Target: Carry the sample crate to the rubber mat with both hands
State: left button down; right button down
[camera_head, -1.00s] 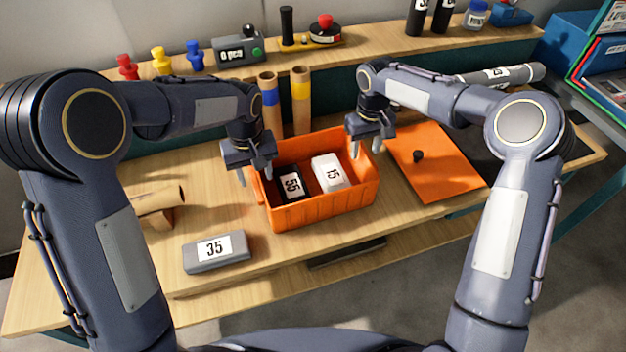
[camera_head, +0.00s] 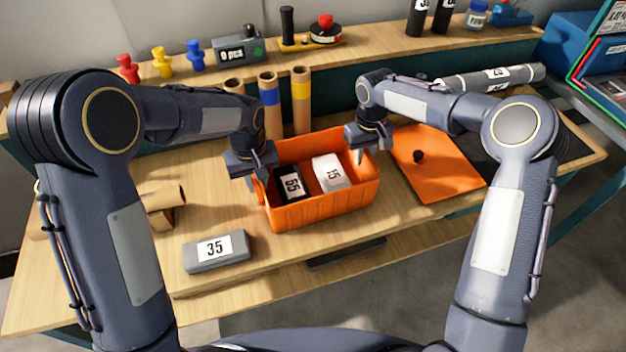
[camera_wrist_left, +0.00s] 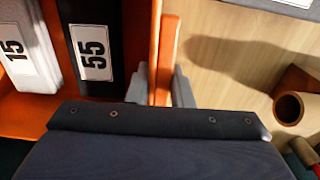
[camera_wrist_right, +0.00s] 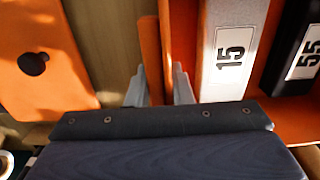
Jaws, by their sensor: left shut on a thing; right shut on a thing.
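The orange sample crate (camera_head: 320,210) stands on the wooden table in front of me. It holds a black box marked 55 (camera_head: 289,184) and a white box marked 15 (camera_head: 331,173). My left gripper (camera_head: 257,180) is shut on the crate's left wall, with one finger on each side in the left wrist view (camera_wrist_left: 160,88). My right gripper (camera_head: 368,150) is shut on the right wall, which shows between its fingers in the right wrist view (camera_wrist_right: 158,88). A dark flat mat (camera_head: 476,150), seemingly the rubber mat, lies at the right, partly hidden by my right arm.
An orange panel with a black knob (camera_head: 440,180) lies between crate and mat. A grey box marked 35 (camera_head: 216,252) lies front left. Cardboard tubes (camera_head: 301,100) stand behind the crate.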

pick_arm(q)
jog(key=shift+r, duration=0.1)
pick_arm(e)
jog(key=shift+r, duration=0.15)
